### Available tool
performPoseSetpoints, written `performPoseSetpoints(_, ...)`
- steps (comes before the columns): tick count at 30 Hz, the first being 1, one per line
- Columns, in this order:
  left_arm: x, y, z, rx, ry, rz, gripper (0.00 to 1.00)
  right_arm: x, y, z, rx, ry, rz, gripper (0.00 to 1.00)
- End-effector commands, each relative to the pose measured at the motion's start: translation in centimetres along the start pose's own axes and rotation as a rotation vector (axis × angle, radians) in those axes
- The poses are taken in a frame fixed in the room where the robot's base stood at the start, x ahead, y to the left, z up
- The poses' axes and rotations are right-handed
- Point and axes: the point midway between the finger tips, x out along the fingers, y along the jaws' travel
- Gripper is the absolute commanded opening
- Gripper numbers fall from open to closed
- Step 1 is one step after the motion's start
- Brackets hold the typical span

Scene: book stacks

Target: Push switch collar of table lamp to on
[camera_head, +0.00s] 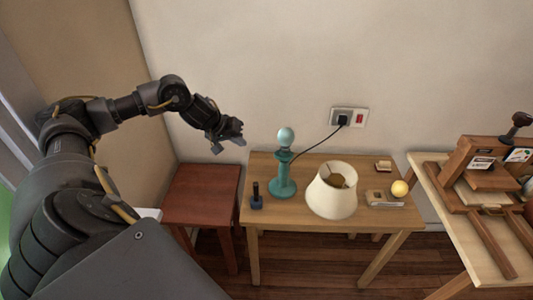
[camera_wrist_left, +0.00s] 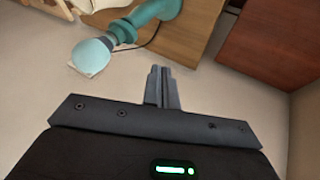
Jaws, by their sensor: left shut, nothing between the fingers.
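A teal table lamp base (camera_head: 283,180) with a pale bulb (camera_head: 285,137) on top stands upright near the left back of the small wooden table (camera_head: 385,217). A collar shows below the bulb (camera_head: 284,156); its switch position cannot be told. The cream lampshade (camera_head: 331,192) sits off the lamp, on the table to its right. My left gripper (camera_head: 230,143) is shut and empty, in the air left of the bulb and apart from it. In the left wrist view its fingers (camera_wrist_left: 161,88) are together, with the lamp (camera_wrist_left: 140,20) beyond, at upper left. My right gripper is not in view.
A black cord runs from the lamp to a plug in the wall socket (camera_head: 349,118). A small dark object (camera_head: 256,197) stands at the table's left. A yellow ball (camera_head: 400,188) and small blocks lie at right. A red-brown stool (camera_head: 201,197) stands left; a wooden rack (camera_head: 480,180) stands right.

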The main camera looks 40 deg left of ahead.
Motion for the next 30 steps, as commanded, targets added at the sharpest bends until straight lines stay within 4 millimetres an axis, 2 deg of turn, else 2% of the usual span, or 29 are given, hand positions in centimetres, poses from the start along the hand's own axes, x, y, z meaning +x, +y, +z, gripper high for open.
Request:
performPoseSetpoints(8, 0.7, 0.1, -0.1, 0.001, 0.001, 0.001, 0.00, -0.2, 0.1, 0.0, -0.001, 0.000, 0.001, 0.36)
performPoseSetpoints(14, 3.7, 0.2, -0.1, -0.001, 0.000, 0.003, 0.00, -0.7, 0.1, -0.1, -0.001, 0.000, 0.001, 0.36)
performPoseSetpoints(23, 9.9, 0.2, -0.1, 0.000, 0.000, 0.002, 0.00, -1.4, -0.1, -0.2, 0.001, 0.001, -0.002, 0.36)
performPoseSetpoints(30, 11.4, 2.9, -0.1, 0.002, 0.002, 0.003, 0.00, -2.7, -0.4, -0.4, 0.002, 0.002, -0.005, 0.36)
